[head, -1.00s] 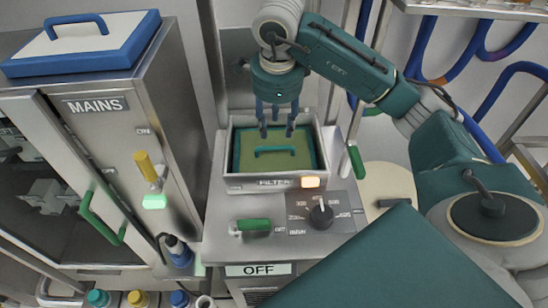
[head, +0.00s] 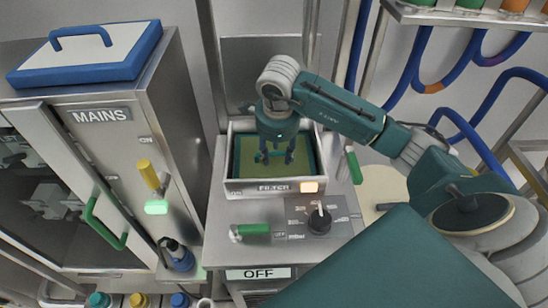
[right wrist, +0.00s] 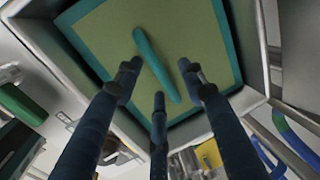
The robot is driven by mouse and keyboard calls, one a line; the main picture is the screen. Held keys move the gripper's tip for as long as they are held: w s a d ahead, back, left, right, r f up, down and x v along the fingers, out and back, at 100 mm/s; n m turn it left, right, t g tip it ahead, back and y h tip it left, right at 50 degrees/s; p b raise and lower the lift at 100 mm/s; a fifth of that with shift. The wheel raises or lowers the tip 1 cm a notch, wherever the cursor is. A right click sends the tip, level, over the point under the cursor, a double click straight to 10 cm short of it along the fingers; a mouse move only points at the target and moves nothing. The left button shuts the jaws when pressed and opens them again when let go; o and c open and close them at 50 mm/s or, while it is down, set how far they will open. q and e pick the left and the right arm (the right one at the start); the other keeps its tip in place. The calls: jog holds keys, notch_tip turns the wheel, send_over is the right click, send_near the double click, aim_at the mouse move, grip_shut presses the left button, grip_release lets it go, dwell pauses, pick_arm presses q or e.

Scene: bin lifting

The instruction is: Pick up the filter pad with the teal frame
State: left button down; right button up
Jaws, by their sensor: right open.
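The filter pad (head: 305,176) with the teal frame lies inside the open metal filter box. Its face is yellow-green, and a teal bar handle (right wrist: 157,65) runs across its middle in the right wrist view. My right gripper (head: 275,160) points down over the pad, its fingertips close to the handle. In the right wrist view its fingers (right wrist: 160,90) are spread open, two on one side and one on the other, with the handle between or just beyond them. Whether they touch it cannot be told. In the head view the gripper hides most of the handle. My left gripper is not in view.
The filter box (head: 270,187) has raised metal walls around the pad. A panel with a black knob (head: 320,221) and a green handle (head: 250,230) is in front. The MAINS cabinet (head: 150,130), carrying a blue-framed white pad (head: 90,52), stands left.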

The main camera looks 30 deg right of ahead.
jog(key=shift+c, duration=0.5)
jog(key=shift+r, duration=0.1)
grip_shut()
jog(key=shift+r, duration=0.1)
jog(key=shift+w+r, duration=0.1)
jog(key=shift+r, duration=0.5)
notch_tip(320, 180, up, 7)
jog(key=shift+f+b, duration=0.1)
jog(key=shift+b, duration=0.6)
notch_tip(320, 180, up, 12)
jog(key=p, duration=0.2)
send_over(276, 155)
jog(key=shift+f, duration=0.1)
jog(key=shift+f, duration=0.1)
